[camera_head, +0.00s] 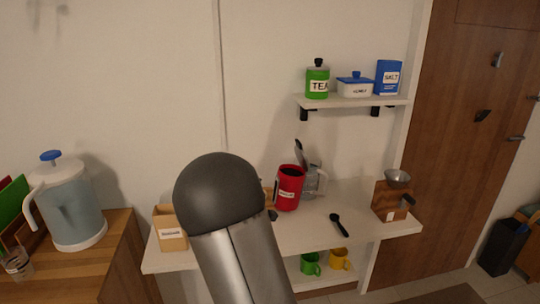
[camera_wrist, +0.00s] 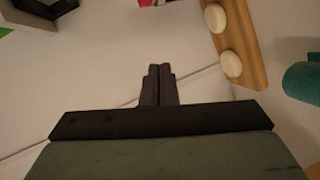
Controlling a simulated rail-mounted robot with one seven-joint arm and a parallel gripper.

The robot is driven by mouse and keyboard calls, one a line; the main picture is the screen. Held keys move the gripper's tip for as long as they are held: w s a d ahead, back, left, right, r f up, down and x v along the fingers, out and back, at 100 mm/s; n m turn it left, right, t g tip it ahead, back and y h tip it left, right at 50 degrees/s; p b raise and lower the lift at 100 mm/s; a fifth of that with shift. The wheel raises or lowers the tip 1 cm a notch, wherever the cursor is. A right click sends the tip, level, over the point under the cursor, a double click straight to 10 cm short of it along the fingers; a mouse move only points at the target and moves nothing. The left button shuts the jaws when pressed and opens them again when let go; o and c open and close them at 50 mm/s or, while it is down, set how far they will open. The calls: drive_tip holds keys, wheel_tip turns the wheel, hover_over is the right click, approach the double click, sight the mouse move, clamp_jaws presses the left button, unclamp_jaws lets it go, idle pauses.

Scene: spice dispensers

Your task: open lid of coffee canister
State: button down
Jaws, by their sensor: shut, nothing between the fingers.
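The red canister (camera_head: 289,188), with a white label too small to read, stands upright on the white shelf-table in the head view. In the head view my arm hides the gripper. A small red and white piece (camera_wrist: 152,3) shows at the wrist view's top edge, too cut off to identify. The gripper touches nothing that I can see.
A black spoon (camera_head: 340,225) and a wooden grinder (camera_head: 391,201) are further right. A labelled wooden box (camera_head: 170,230) is left. A wooden piece with round cream knobs (camera_wrist: 232,64) and a teal object (camera_wrist: 303,82) show in the wrist view.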

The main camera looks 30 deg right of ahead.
drive_tip(key=d+r+n+h, duration=0.2)
drive_tip(key=d+r+h, duration=0.1)
drive_tip(key=d+h, duration=0.35)
drive_tip(key=p, duration=0.2)
approach(296, 142)
drive_tip(key=w, duration=0.4)
drive_tip(key=shift+h, duration=0.35)
drive_tip(key=d, duration=0.3)
drive_tip(key=d+p, duration=0.1)
drive_tip(key=d, duration=0.1)
drive_tip(key=shift+r, duration=0.4)
drive_tip(key=shift+a, duration=0.1)
